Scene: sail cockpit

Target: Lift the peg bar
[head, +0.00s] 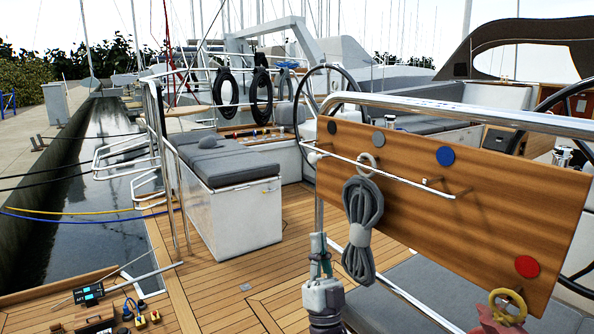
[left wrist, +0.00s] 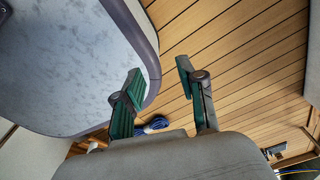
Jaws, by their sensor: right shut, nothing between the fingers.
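A thin white bar (head: 380,172) runs across the front of a wooden board (head: 480,200) with pegs, in the head view. Its right end sits near a peg and its left end reaches past the board's left edge. A grey rope coil (head: 363,225) hangs on the board from a beige ring, in front of part of it. My right gripper (head: 318,243) points up below the bar's left part, left of the coil, shut and empty, apart from the bar. My left gripper (left wrist: 156,82) shows only in the left wrist view, fingers apart with nothing between them.
A steel rail (head: 450,112) runs along the board's top. A grey cushioned seat (head: 225,160) stands behind at the left. A blue coil (left wrist: 153,124) lies on the deck in the left wrist view. Open teak deck (head: 230,270) lies left of my right gripper.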

